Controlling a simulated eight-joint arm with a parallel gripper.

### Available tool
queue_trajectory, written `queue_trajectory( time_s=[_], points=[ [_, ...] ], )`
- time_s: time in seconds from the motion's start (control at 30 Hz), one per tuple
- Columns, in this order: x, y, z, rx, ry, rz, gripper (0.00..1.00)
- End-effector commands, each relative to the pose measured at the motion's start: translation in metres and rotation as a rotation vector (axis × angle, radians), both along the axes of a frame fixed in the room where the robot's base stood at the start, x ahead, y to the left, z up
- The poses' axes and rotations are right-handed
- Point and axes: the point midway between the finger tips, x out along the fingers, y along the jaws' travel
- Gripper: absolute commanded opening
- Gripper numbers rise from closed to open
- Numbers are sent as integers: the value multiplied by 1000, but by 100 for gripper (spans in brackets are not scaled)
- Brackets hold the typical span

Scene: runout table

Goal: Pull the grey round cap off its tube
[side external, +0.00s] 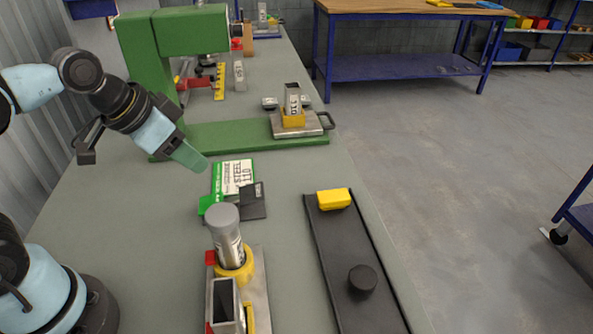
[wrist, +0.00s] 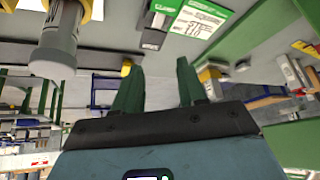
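The grey round cap (side external: 223,217) sits on the upper end of a grey tube (side external: 231,250), which stands nearly upright in a yellow collar (side external: 244,271). In the wrist view, which looks upside down, the cap (wrist: 52,63) and tube (wrist: 65,25) are at upper left, outside the fingers. My gripper (side external: 202,165) is above the table, behind and left of the cap and higher than it. In the wrist view its two green fingers (wrist: 158,78) are apart with nothing between them. The cap and my gripper do not touch.
A hollow square metal tube (side external: 224,300) stands just in front of the capped tube. A black tray (side external: 340,262) at right holds a yellow block (side external: 334,199) and a black disc (side external: 362,279). A green card (side external: 233,177) lies behind. A green stand (side external: 140,50) rises beyond my gripper.

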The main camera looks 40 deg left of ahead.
Motion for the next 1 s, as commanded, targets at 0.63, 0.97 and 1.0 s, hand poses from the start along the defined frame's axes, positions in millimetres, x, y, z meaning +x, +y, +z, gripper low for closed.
queue_trajectory(
  time_s=[0.63, 0.97, 1.0],
  points=[
    [-67, -75, 71, 53, 141, -749, 80],
    [-56, -89, 28, 55, 140, -747, 80],
    [-55, -91, 23, 54, 140, -747, 80]
  ],
)
